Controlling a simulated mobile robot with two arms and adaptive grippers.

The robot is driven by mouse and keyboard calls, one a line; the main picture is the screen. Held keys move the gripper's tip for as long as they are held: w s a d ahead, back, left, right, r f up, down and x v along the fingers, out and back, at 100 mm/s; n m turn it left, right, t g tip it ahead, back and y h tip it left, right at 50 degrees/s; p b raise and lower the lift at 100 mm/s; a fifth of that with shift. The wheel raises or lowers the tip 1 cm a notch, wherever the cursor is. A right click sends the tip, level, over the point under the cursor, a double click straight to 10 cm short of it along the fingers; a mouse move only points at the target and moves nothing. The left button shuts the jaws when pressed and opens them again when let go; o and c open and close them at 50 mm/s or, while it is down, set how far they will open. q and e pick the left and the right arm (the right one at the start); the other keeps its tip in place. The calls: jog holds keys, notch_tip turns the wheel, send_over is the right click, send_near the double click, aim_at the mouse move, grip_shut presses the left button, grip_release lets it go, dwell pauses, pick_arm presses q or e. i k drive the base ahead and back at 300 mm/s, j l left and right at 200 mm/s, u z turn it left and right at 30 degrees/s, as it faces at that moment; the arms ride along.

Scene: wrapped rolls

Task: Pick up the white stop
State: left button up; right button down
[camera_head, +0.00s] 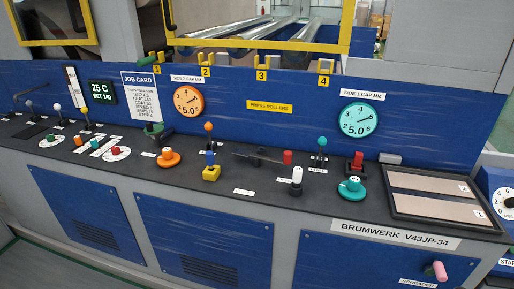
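A small upright white cylinder (297,175) with a dark lower part stands on the black console top, right of centre and near its front edge. It looks like the white stop, though the view is too small to be sure. A red cylinder (287,157) stands just behind it and a little left. The teal knob (351,188) is to its right. Neither of my grippers shows in the head view, and nothing is seen touching the white cylinder.
The console top (240,182) holds levers and knobs, including an orange knob (168,157), a yellow-based blue switch (211,172) and a teal-topped lever (321,150). A framed tray (440,180) lies at the right. A blue panel with dials rises behind. Rollers (250,32) lie beyond.

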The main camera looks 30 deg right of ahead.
aim_at(297, 171)
jog(key=z, duration=1.35)
